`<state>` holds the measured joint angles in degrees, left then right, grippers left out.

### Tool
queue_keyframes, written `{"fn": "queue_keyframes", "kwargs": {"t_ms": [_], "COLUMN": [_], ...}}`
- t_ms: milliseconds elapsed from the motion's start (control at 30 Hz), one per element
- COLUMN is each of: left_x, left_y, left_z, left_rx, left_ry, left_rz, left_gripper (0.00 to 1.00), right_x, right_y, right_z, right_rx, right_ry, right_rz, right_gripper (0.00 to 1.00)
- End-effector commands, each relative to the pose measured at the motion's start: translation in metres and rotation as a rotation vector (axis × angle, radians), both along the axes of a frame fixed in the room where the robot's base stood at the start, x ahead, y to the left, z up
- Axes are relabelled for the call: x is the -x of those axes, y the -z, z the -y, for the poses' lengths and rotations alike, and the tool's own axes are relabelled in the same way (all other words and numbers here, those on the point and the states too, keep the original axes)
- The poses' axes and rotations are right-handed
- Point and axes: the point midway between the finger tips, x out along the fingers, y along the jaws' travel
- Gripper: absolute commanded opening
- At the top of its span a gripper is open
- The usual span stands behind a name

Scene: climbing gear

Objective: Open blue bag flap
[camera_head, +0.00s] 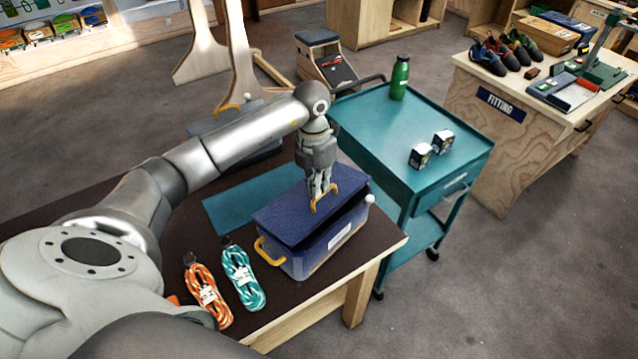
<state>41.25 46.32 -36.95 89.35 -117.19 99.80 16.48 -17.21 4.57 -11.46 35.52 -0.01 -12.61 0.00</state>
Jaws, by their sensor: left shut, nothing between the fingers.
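The blue bag (325,252) is box-shaped and stands on the dark table. It has a yellow-orange handle on its left end and a white label on its front. Its dark blue flap (283,213) lies over the top, with a dark gap between flap and body along the front right. My left gripper (320,200) points down over the flap, shut and empty. A yellow-orange loop shows right at its fingertips; I cannot tell whether they touch it. My right gripper is not in view.
An orange rope coil (208,295) and a teal rope coil (243,277) lie left of the bag. A teal mat (235,209) lies behind it. A teal cart (385,135) with a green bottle (399,78) and two small boxes stands close on the right.

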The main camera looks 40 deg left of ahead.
Motion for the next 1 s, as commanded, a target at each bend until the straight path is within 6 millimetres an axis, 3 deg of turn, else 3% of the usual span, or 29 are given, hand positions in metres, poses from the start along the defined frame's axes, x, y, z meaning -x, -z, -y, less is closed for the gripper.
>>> {"fn": "queue_keyframes", "kwargs": {"t_ms": [67,300,667,767,1000], "left_x": [0.000,0.000,-0.001,-0.001,-0.002], "left_y": [0.000,0.000,-0.005,-0.017,-0.068], "left_z": [0.000,0.000,-0.001,-0.002,-0.006], "left_rx": [0.000,0.000,-0.001,0.000,0.000], "left_ry": [0.000,0.000,0.000,0.000,-0.001], "left_rz": [0.000,0.000,0.002,0.004,0.006], "left_gripper": [0.03,0.32,0.32,0.32,0.32], "right_x": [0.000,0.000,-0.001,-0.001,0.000], "right_y": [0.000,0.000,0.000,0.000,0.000], "right_z": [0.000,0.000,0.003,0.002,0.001], "right_rx": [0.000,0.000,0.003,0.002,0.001], "right_ry": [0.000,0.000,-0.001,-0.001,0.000], "right_rz": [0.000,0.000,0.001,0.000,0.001], "right_gripper": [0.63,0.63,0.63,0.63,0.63]}}
